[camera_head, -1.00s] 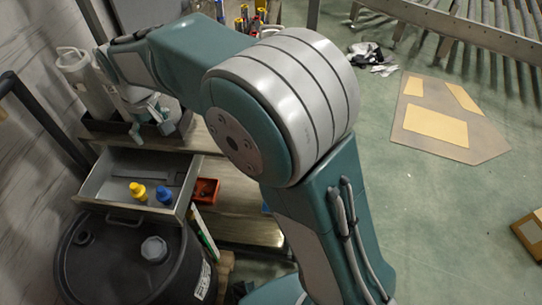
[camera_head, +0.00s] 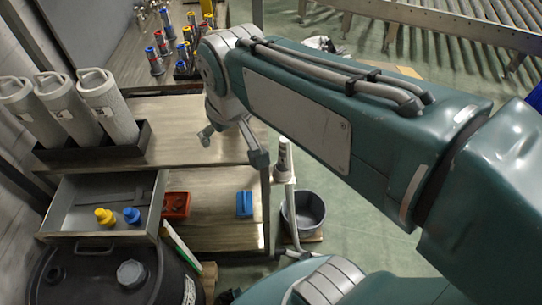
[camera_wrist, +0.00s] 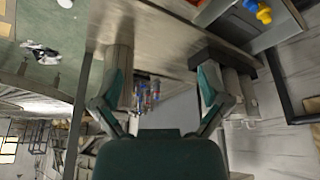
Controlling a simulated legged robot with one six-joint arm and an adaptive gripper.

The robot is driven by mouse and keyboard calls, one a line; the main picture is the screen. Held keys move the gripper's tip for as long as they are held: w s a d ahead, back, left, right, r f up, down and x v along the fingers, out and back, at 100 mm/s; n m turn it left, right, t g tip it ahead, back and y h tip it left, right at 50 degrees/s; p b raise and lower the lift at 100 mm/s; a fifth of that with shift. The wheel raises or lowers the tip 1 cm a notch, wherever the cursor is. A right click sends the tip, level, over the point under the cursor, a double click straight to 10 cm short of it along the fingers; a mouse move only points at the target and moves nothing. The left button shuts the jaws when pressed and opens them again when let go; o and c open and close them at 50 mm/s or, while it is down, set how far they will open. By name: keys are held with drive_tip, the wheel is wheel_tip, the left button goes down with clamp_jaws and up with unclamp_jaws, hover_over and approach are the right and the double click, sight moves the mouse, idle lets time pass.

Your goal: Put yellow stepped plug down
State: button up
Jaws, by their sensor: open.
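The yellow stepped plug (camera_head: 104,217) stands in the open grey drawer (camera_head: 84,190), near its front wall. A blue plug (camera_head: 132,215) stands just to its right, with a small gap. My gripper (camera_head: 231,147) is over the right part of the wooden bench top, behind and to the right of the drawer, well apart from the plug. In the wrist view my gripper (camera_wrist: 165,76) has its fingers spread, with nothing held between them.
Several grey cylinders (camera_head: 62,112) stand in a black holder (camera_head: 100,150) behind the drawer. A red bin (camera_head: 176,205) and a blue block (camera_head: 244,204) are on the lower shelf. A black drum (camera_head: 85,275) stands in front. A grey bucket (camera_head: 304,212) is at right.

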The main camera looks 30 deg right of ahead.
drive_tip(key=s+d+f+m+t, duration=0.1)
drive_tip(key=s+d+f+m, duration=0.1)
drive_tip(key=s+d, duration=0.3)
drive_tip(key=shift+s+d+f+h, duration=0.2)
drive_tip(key=shift+s+h, duration=0.1)
drive_tip(key=shift+s, duration=1.3)
